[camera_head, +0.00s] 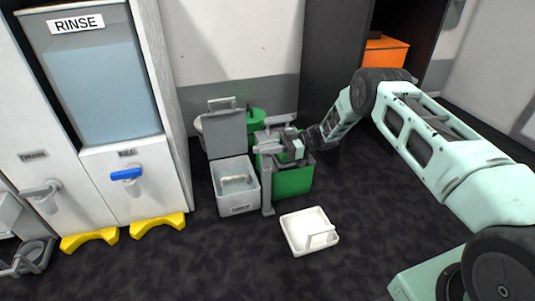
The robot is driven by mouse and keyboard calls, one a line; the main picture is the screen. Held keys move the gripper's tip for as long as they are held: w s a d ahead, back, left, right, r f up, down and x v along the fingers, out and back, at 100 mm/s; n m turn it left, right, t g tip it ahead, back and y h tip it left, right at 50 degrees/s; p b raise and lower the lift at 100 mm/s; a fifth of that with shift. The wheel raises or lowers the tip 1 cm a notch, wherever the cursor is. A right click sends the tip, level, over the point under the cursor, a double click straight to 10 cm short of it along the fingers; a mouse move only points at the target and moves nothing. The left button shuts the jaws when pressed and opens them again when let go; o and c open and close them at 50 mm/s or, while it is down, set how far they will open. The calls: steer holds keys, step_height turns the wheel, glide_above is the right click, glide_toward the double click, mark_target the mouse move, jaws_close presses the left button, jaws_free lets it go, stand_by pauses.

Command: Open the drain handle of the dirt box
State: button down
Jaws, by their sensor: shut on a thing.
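A light grey open box (236,192) stands on the floor, its grey lid (231,136) raised. A small label on its front is too small to read surely; it may be the dirt box. A green box (292,182) stands close to its right, with grey bar-like parts (266,140) over it and a grey post (268,190) at its front left corner. My gripper (282,147) is above the green box, shut on one of these grey parts, apparently a handle. Its fingertips and the contact are small and partly hidden. I cannot tell whether that part is the drain handle.
A cabinet with a RINSE tank (100,85) stands at the left, with a grey handle (40,189) and a blue handle (126,174). Yellow feet (157,224) stick out below. A white tray (296,243) lies in front. The dark floor between is free.

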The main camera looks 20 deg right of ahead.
steer(key=shift+n+g, duration=0.3)
steer(key=shift+g, duration=0.2)
steer(key=c, duration=1.3)
jaws_free()
steer(key=d+p, duration=0.2)
steer(key=d, duration=1.5)
steer(key=shift+w+d+p, duration=0.15)
steer(key=shift+d+p, duration=0.05)
steer(key=shift+p, duration=0.15)
